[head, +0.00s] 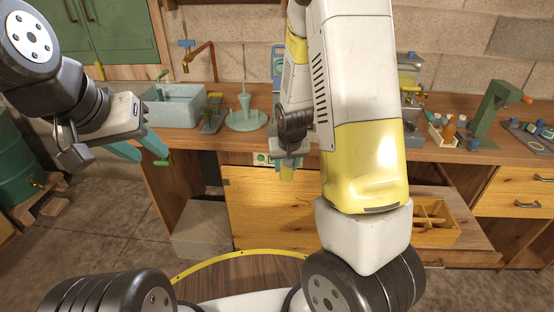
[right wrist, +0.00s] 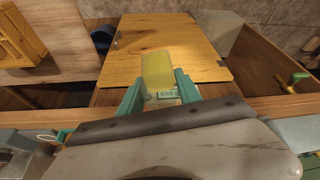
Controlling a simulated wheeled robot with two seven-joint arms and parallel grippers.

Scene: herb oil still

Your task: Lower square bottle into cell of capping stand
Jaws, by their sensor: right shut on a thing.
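My right gripper (head: 288,163) is shut on the square bottle. The bottle's yellowish lower part (head: 287,174) shows below the fingers in the head view, in front of the bench. In the right wrist view the pale yellow bottle (right wrist: 157,72) stands out between the two teal fingers (right wrist: 160,92), over a wooden panel. My left gripper (head: 150,158) is open and empty, at the left in front of the bench. I cannot tell for sure which thing is the capping stand; a green upright stand (head: 488,115) with an orange knob is at the back right.
A grey-blue sink (head: 174,105) and a pale green pegged stand (head: 246,117) are on the bench. A small holder with bottles (head: 440,136) is at the right. My right arm hides much of the bench middle.

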